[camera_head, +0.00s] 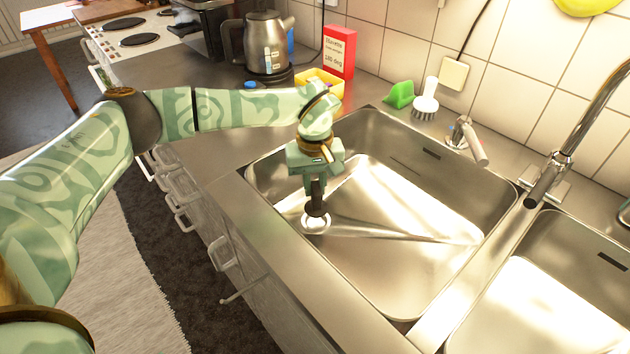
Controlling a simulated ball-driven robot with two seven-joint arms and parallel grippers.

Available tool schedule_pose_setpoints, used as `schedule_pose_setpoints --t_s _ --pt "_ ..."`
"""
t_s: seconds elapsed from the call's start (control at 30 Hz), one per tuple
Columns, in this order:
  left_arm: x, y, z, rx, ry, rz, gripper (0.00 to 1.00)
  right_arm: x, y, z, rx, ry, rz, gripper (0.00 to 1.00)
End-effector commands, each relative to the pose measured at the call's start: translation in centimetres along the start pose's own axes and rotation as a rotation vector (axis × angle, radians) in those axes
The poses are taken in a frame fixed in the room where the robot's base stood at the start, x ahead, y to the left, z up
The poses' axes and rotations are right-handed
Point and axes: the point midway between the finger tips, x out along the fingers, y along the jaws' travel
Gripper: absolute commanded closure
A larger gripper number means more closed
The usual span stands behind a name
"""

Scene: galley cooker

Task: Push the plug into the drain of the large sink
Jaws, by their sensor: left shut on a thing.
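The large sink (420,255) is a steel basin in the middle of the view. My left gripper (317,190) reaches down into its left part and is shut on the plug (317,208), a small dark piece under the fingers. The plug is right over or at the drain (316,224), a bright round ring in the basin floor. I cannot tell whether the plug touches the drain or is in it. My right gripper is not in view.
A second basin (545,310) with a tall tap (590,125) is at the right. A short tap (468,138), a brush (425,103) and a green object (399,95) stand behind the large sink. A kettle (264,45), a red box (339,52) and a yellow tray (320,82) stand further left.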

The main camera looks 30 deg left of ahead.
Motion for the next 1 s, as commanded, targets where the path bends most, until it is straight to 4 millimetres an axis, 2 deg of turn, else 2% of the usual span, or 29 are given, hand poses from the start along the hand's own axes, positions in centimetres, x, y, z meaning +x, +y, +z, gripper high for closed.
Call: schedule_pose_setpoints --t_s 1.0 --pt "3.1 0.0 0.0 0.001 -0.001 0.000 1.00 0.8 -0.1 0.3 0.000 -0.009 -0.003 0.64"
